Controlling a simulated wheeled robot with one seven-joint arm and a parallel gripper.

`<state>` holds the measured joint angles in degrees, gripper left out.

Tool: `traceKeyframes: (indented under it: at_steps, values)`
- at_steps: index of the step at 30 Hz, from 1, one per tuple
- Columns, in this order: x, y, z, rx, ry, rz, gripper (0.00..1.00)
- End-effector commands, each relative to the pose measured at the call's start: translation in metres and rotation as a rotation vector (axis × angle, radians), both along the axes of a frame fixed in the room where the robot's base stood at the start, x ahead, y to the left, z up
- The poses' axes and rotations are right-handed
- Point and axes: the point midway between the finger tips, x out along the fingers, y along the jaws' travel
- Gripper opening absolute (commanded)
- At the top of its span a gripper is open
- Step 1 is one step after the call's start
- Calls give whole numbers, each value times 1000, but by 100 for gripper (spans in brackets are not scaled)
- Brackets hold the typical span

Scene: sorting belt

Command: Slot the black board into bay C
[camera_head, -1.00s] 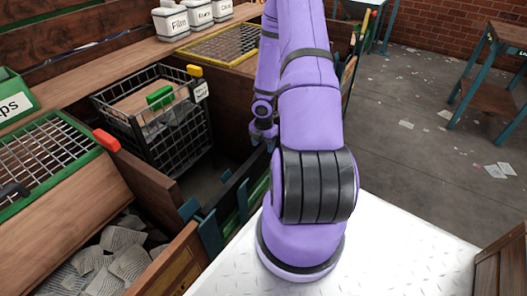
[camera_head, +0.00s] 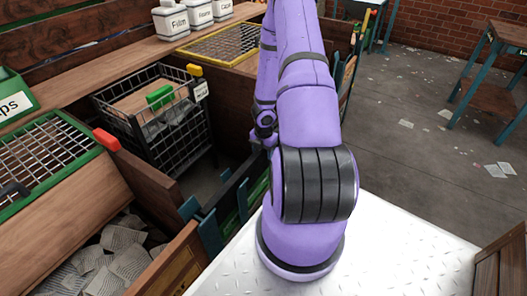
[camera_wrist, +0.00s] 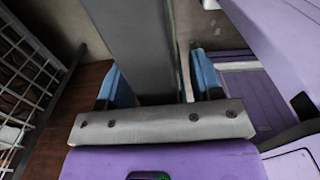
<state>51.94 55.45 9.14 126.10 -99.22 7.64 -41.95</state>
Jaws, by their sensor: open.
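In the wrist view my gripper (camera_wrist: 163,85) is open, with one blue finger on each side. A long dark grey flat piece (camera_wrist: 138,40) lies between the fingers and runs to the top edge. It may be the black board, but I cannot tell for sure, nor whether a finger touches it. In the head view my purple arm hides most of the gripper's area. No bay marked C can be read in either view.
A wire basket (camera_head: 180,146) stands left of my arm, with a yellow-framed grid (camera_head: 216,44) behind it. A green-framed grid (camera_head: 45,160) is at the left. Blue uprights (camera_head: 210,237) stand near my base. Open floor (camera_head: 420,130) lies at the right.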

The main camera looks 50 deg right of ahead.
Motion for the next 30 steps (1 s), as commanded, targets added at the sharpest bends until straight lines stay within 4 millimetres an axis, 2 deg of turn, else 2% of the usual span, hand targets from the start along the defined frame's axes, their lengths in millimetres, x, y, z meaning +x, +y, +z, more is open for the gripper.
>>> traceKeyframes:
  at_steps: [6,14,18,19,22,30]
  values:
    - [0,0,0,0,0,-1,60]
    - [0,0,0,0,0,-1,0]
    - [0,0,0,0,0,-1,0]
    - [0,0,0,0,0,-1,25]
    - [0,0,0,0,-1,-1,2]
    - [1,0,1,0,-1,0,0]
